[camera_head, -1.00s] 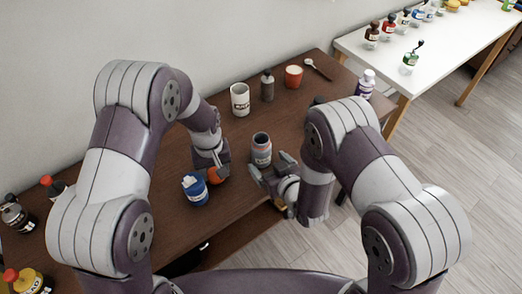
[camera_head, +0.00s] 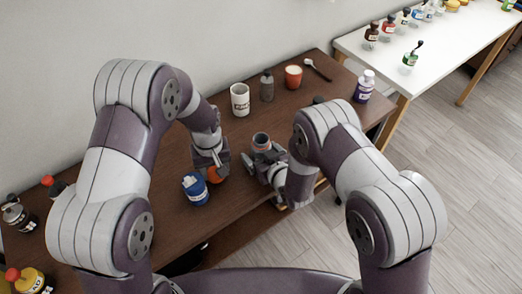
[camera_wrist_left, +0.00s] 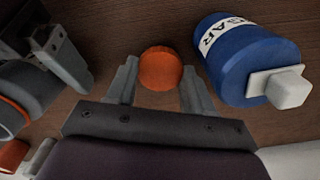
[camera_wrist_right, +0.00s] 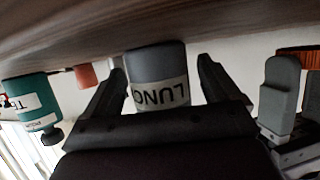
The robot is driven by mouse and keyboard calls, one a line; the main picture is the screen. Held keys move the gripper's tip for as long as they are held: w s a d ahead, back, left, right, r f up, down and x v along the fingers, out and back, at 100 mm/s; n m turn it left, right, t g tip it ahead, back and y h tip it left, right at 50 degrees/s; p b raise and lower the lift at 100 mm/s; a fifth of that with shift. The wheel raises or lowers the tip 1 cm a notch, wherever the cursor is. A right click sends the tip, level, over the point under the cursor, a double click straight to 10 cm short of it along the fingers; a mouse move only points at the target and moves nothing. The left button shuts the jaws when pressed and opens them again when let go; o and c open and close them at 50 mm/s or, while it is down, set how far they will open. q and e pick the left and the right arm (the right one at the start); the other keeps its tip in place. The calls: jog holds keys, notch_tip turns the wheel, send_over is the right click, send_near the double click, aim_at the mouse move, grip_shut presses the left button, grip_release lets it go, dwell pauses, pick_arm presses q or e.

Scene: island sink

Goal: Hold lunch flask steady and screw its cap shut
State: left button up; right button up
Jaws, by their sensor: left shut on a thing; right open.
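The lunch flask (camera_head: 261,138) stands upright and uncapped on the brown table; its open mouth shows in the head view. My right gripper (camera_head: 262,158) is open, with its fingers on either side of the flask. In the right wrist view the flask's label (camera_wrist_right: 160,95) shows between the spread fingers (camera_wrist_right: 162,72). My left gripper (camera_head: 213,167) is shut on the round orange cap (camera_wrist_left: 160,68), left of the flask. The cap also shows partly in the head view (camera_head: 215,176).
A blue sugar jar (camera_head: 195,189) stands close beside my left gripper. Behind are a white mug (camera_head: 240,99), a grey bottle (camera_head: 267,86), a red cup (camera_head: 293,77) and a spoon (camera_head: 318,68). A white table (camera_head: 440,55) with several bottles stands at the right.

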aim_at(267, 148)
jog(key=shift+c, duration=0.3)
jog(key=c, duration=1.1)
jog(key=shift+r, duration=0.15)
jog(key=shift+r, duration=0.3)
jog(key=r, duration=0.3)
jog(key=shift+d+r, duration=0.3)
jog(key=shift+r, duration=0.05)
pick_arm(q)
jog(key=shift+f, duration=0.1)
pick_arm(e)
jog(key=shift+s+d+r, duration=0.2)
jog(key=shift+d+r, duration=0.9)
jog(key=shift+d, duration=0.75)
jog(key=shift+s+d+r, duration=0.2)
jog(key=shift+d+r, duration=0.85)
jog(key=shift+d, duration=0.75)
jog(key=shift+s+d+r, duration=0.2)
jog(key=shift+d+r, duration=0.9)
jog(key=shift+d, duration=0.75)
